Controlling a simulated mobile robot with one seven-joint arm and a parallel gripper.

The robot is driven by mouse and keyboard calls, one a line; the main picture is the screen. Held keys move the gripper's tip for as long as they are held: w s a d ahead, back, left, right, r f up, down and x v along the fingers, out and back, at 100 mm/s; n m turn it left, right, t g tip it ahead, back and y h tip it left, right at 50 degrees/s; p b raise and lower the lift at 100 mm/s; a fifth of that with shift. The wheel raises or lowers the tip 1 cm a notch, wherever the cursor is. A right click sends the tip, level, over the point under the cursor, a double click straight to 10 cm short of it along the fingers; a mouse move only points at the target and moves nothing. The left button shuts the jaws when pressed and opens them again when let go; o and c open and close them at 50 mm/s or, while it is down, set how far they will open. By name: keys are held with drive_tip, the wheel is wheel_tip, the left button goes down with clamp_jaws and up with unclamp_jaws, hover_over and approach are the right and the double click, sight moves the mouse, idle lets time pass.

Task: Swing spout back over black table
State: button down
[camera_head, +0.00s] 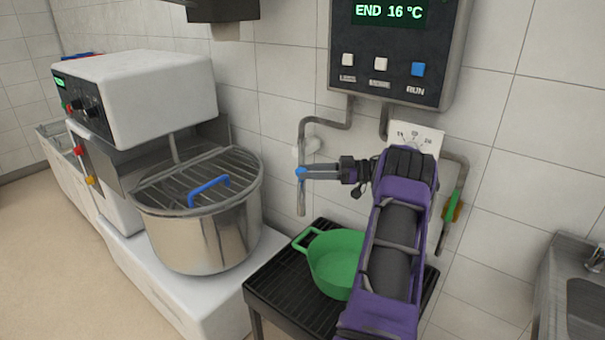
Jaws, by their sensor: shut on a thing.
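The spout (303,140) is a grey pipe that comes down from the wall control box, bends left and then hangs down. A small blue part (299,172) sits on its hanging section. My gripper (304,172) reaches in from the right and is shut on the spout at this blue part; the fingertips are small here. The spout's lower end shows just left of the black table's back corner; I cannot tell whether it is over the table. The black table (268,297) has a ribbed top and carries a green pot (325,250), partly hidden by my arm.
A mixer with a steel bowl (210,232) and wire guard stands left of the table. The control box (397,50) on the wall reads "END 16 °C". A pipe with a green lever (455,205) is right of my arm. A sink (575,285) is at far right.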

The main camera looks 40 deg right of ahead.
idle(0.4)
drive_tip(key=shift+c, duration=2.2)
unclamp_jaws()
wheel_tip(320, 180, up, 10)
drive_tip(key=shift+p, duration=0.3)
drive_tip(key=shift+s, duration=0.1)
